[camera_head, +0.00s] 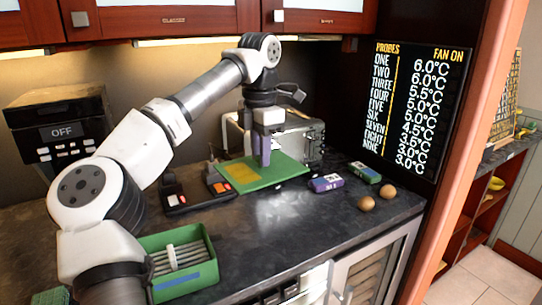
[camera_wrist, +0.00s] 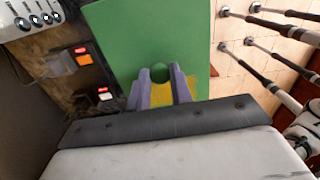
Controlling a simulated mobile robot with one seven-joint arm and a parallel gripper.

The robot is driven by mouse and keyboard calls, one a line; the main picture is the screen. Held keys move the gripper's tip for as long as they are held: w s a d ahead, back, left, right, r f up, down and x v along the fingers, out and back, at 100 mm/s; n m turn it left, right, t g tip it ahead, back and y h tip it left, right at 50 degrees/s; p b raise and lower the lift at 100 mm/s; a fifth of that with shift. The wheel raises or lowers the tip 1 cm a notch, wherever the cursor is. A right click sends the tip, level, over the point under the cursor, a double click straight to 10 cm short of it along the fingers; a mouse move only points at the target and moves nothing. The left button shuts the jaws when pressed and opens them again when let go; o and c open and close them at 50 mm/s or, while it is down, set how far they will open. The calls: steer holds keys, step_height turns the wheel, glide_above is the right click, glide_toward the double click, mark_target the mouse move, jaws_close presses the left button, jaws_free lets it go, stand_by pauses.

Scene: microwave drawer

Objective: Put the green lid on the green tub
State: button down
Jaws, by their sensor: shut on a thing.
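The green lid (camera_head: 285,171) is a flat green panel with a yellow patch, below my gripper (camera_head: 263,160) in the head view. In the wrist view, the lid (camera_wrist: 150,35) fills the upper middle, and the purple fingers of my gripper (camera_wrist: 159,78) are shut on its round green knob. Whether the lid touches the counter is unclear. The green tub (camera_head: 203,277) stands at the front left of the counter, apart from the lid. It is open on top, with pale rod-like things inside and a blue label on its front.
A black device with lit orange and red switches (camera_head: 197,193) sits left of the lid. A metallic appliance (camera_head: 233,135) stands behind it. A purple box (camera_head: 325,183), a green box (camera_head: 364,172) and two brown eggs (camera_head: 367,204) lie right. The counter's front middle is clear.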

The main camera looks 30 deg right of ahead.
steer(key=a+f+m+p, duration=0.1)
steer(key=a+f, duration=0.2)
steer(key=a, duration=0.8)
steer(key=a+f+m+p, duration=0.1)
steer(key=a+f, duration=0.2)
steer(key=a, duration=0.8)
steer(key=shift+a+f+b, duration=0.15)
steer(key=shift+f+b, duration=1)
steer(key=shift+f, duration=0.3)
steer(key=shift+a+f+b, duration=0.1)
steer(key=shift+f+b, duration=1.05)
steer(key=shift+f, duration=0.25)
steer(key=shift+f, duration=0.4)
steer(key=c, duration=0.7)
jaws_free()
steer(key=shift+r, duration=0.1)
